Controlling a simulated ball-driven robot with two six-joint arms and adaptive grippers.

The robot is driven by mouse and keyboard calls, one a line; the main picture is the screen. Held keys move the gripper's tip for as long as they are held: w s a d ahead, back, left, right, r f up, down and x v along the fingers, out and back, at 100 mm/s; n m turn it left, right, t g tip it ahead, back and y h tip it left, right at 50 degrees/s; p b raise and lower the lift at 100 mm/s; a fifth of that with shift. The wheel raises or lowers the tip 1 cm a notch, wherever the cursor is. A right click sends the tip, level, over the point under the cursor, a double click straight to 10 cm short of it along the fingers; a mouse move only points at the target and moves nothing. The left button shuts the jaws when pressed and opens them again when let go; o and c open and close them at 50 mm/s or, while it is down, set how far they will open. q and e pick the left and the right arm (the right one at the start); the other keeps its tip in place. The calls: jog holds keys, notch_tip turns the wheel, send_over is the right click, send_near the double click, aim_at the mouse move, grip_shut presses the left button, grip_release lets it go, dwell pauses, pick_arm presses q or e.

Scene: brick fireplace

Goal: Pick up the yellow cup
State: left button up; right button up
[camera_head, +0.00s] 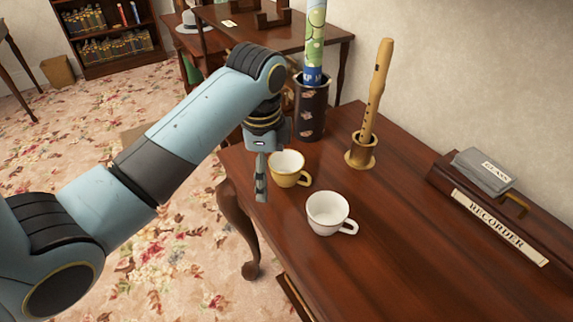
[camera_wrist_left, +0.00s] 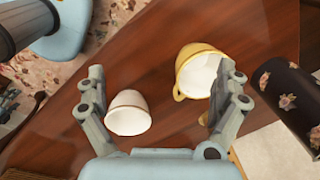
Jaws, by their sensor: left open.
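The yellow cup (camera_head: 287,168) stands upright near the left edge of the wooden table, its handle toward the lower right. It also shows in the left wrist view (camera_wrist_left: 200,72), at the right finger and partly covered by it. A white cup (camera_head: 329,213) stands just in front of it; in the left wrist view (camera_wrist_left: 127,113) it lies beside the left finger, between the fingers. My left gripper (camera_head: 261,185) points down, open and empty, just left of the yellow cup. It also shows in the left wrist view (camera_wrist_left: 165,108). My right gripper is out of view.
A dark floral vase (camera_head: 311,108) with a rolled paper stands behind the yellow cup. A recorder (camera_head: 375,90) stands in a round holder to the right. A labelled stand (camera_head: 490,222) is at the far right. The table's front is clear.

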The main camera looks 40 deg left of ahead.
pick_arm(q)
jog(key=w+r+m, duration=0.1)
jog(key=w+r, duration=0.1)
jog(key=w+r+m, duration=0.1)
jog(key=w+m, duration=0.1)
jog(key=w, duration=0.1)
jog(key=w+a+r+m+g, duration=0.1)
jog(key=w+r+m, duration=0.1)
jog(key=shift+w+r+h+p, duration=0.3)
jog(key=shift+w+r, duration=0.05)
jog(key=shift+w+f+m, duration=0.1)
jog(key=shift+w+m, duration=0.1)
jog(key=shift+m, duration=0.1)
send_over(287, 161)
jog(key=f, duration=0.4)
jog(key=shift+w+a+f, duration=0.1)
jog(key=shift+w+f, duration=0.2)
jog(key=f, duration=0.5)
jog(key=shift+s+f, duration=0.25)
jog(key=shift+s, duration=0.1)
jog(key=c, duration=1.2)
jog(key=shift+r, duration=0.15)
